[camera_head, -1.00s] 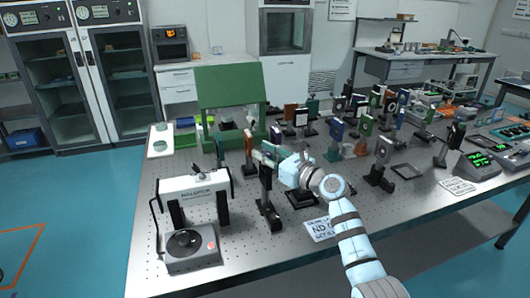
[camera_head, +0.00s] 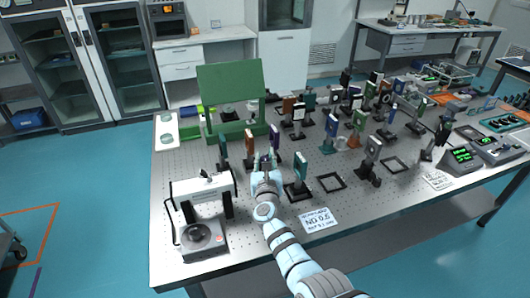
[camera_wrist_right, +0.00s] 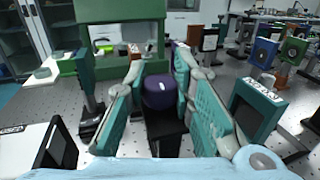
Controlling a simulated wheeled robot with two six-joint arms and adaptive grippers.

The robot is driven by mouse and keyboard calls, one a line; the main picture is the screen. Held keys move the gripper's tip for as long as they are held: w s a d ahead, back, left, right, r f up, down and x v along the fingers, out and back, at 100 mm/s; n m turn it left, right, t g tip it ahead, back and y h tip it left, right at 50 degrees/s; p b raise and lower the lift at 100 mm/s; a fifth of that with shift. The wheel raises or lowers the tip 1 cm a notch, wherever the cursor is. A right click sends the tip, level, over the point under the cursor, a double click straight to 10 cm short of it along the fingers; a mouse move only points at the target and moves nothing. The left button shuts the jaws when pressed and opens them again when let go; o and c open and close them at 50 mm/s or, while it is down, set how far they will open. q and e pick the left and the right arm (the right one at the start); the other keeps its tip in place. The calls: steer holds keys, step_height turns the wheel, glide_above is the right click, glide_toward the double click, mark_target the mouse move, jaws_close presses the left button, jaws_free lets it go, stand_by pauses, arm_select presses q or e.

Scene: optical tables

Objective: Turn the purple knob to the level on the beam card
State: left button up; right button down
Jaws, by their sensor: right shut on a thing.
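The purple knob (camera_wrist_right: 160,92) sits on a dark mount between the teal finger pads of my right gripper (camera_wrist_right: 162,82) in the right wrist view. My right gripper is shut on the knob; a small pale mark shows on the knob. In the head view the right gripper (camera_head: 264,164) is at the front-middle of the table and hides most of the knob. A white card with printed text (camera_head: 318,220), reading something like "ND 0.5", lies flat to its right; I cannot tell whether it is the beam card. My left gripper is not in view.
A white-framed device with a round-topped grey base (camera_head: 203,240) stands left of the gripper. A teal-faced optic (camera_head: 300,170) stands close to its right. A green open-lidded box (camera_head: 231,92) is behind. Several mounted optics crowd the back right. Another card (camera_head: 437,180) lies at the right.

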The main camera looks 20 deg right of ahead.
mark_target(265, 158)
steer(key=shift+m+g+h+b, duration=0.5)
steer(key=shift+m+h+b, duration=0.5)
steer(key=shift+h, duration=0.5)
steer(key=shift+r, duration=0.1)
steer(key=c, duration=1.3)
jaws_free()
steer(key=shift+c, duration=0.2)
step_height(265, 158, up, 10)
